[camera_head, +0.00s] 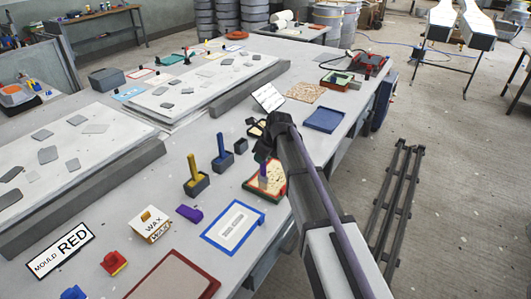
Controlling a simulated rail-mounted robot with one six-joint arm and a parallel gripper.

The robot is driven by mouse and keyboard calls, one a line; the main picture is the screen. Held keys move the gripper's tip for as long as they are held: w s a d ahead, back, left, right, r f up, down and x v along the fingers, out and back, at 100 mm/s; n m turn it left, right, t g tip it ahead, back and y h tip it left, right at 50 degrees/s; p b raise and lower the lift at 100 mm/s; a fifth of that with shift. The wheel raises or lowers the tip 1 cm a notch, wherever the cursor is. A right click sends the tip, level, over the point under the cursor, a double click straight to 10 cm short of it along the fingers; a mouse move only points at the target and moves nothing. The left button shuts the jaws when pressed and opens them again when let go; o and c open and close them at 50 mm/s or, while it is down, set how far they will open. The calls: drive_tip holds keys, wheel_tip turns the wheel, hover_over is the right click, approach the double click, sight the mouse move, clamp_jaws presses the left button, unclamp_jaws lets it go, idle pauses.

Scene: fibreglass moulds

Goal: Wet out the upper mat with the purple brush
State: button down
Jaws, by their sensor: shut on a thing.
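My gripper (264,156) is shut on the purple brush (263,172), which hangs roughly upright below the dark jaws. The brush is over a shallow cream-coloured tray (252,185) with green and red edges. I cannot tell whether the bristles touch it. My arm hides the tray's right side. Pale mats with grey patches lie on two long white boards, a nearer one (75,125) and a farther one (190,102). I cannot tell which mat is the upper one.
A yellow brush (193,167) and a blue brush (220,145) stand in dark holders. A blue tray (324,119) lies right of my arm.

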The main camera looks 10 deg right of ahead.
drive_tip(key=shift+s+a+f, duration=0.1)
drive_tip(key=shift+s+a, duration=0.15)
drive_tip(key=shift+s, duration=0.05)
drive_tip(key=w+d, duration=0.9)
drive_tip(key=w, duration=0.2)
drive_tip(key=shift+d, duration=0.15)
idle(1.0)
wheel_tip(320, 180, up, 6)
drive_tip(key=p, duration=0.5)
drive_tip(key=shift+p, duration=0.4)
